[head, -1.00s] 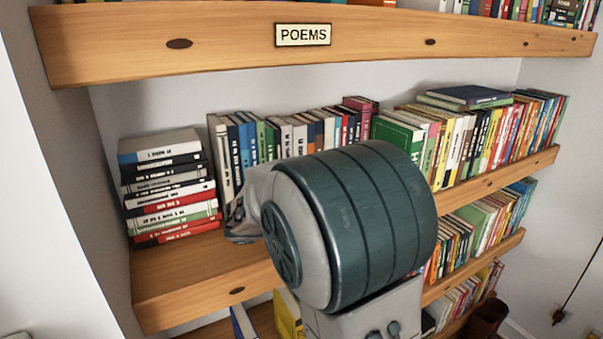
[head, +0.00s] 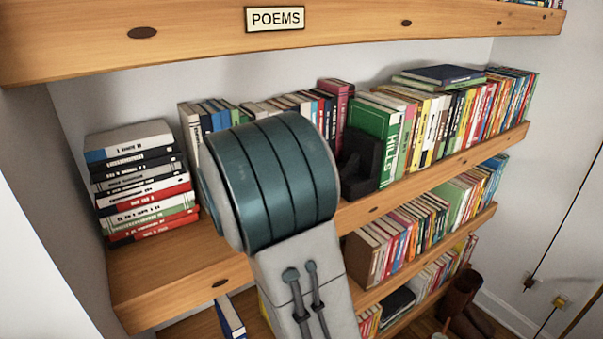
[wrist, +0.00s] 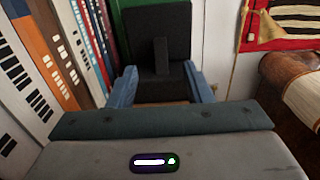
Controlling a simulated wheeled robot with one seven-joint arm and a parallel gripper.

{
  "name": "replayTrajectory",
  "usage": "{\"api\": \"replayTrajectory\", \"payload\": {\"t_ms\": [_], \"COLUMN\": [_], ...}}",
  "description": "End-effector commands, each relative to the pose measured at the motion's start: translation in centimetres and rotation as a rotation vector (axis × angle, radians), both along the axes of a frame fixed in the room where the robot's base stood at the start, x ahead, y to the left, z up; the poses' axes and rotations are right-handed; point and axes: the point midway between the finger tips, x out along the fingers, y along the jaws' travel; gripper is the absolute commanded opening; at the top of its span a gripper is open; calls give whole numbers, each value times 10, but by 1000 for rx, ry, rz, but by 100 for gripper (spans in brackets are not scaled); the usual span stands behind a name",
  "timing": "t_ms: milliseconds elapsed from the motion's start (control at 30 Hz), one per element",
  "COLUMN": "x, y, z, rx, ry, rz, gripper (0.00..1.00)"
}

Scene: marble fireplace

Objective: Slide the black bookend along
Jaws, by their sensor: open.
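The black bookend (head: 362,160) stands upright on the shelf (head: 190,277) below the POEMS sign, against the green book (head: 385,128) at the left end of the right-hand row. In the wrist view the bookend (wrist: 160,50) is straight ahead, with an upright plate and a narrow brace facing me. My gripper (wrist: 162,84) is open. Its blue fingers point at the bookend, one to each side of its lower part; I cannot tell whether they touch it. In the head view my arm hides the gripper.
A row of books (wrist: 85,40) stands close along the left of my gripper in the wrist view. A stack of lying books (head: 145,185) is at the shelf's left end. The POEMS shelf (head: 330,32) is overhead. The shelf's front strip is bare.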

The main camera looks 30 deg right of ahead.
Motion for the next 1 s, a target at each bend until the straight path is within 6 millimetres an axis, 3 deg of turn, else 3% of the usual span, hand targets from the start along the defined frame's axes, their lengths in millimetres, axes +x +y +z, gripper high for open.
{"api": "replayTrajectory", "payload": {"t_ms": [300,500,967,1000], "x": [4,7,8,8], "y": [-64,-90,-100,-100], "z": [2,1,0,0], "rx": [0,0,1,0], "ry": [0,0,-1,-1], "rz": [-4,-2,0,0], "gripper": [45,45,45,37]}}
